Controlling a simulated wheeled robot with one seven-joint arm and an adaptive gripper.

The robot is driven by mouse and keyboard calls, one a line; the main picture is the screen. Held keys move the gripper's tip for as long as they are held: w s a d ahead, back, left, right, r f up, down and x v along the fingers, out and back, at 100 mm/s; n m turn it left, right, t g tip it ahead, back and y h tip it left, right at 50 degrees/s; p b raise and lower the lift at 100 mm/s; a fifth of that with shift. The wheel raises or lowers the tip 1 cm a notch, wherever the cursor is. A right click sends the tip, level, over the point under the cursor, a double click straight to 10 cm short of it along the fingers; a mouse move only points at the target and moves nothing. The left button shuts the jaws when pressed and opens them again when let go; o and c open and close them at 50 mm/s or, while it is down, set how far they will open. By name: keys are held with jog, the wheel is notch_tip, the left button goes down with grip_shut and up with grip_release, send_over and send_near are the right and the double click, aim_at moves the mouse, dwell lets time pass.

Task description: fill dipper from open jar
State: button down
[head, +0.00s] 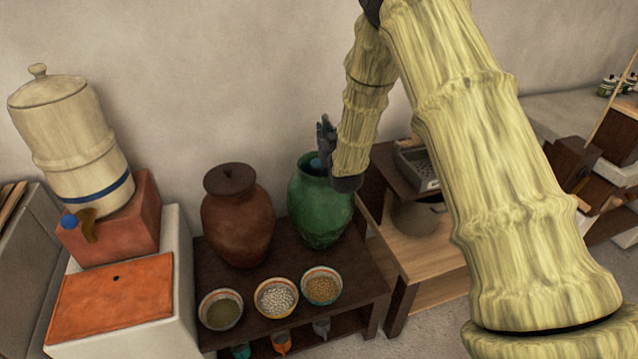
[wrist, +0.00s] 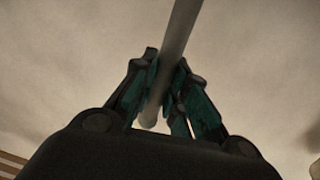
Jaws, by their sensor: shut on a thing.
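A green jar (head: 318,215) stands on a dark low table, its mouth uncovered. My gripper (wrist: 160,95) is shut on a thin grey rod in the wrist view, which I take for the dipper's handle (wrist: 178,40). In the head view my gripper (head: 325,140) is just above the jar's mouth, partly hidden by my arm. A small blue piece (head: 316,163) shows at the jar's mouth, below the gripper; I cannot tell whether it is part of the dipper. The dipper's cup cannot be made out.
A lidded brown jar (head: 237,222) stands left of the green jar. Bowls of green grain (head: 220,312), white beans (head: 276,298) and orange grain (head: 322,287) line the table's front. A cream dispenser (head: 75,135) stands at left; a wooden stand (head: 430,250) is at right.

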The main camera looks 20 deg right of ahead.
jog(key=shift+r+p, duration=2.35)
jog(key=shift+r, duration=2.9)
jog(key=shift+g+p, duration=0.7)
jog(key=shift+p, duration=0.7)
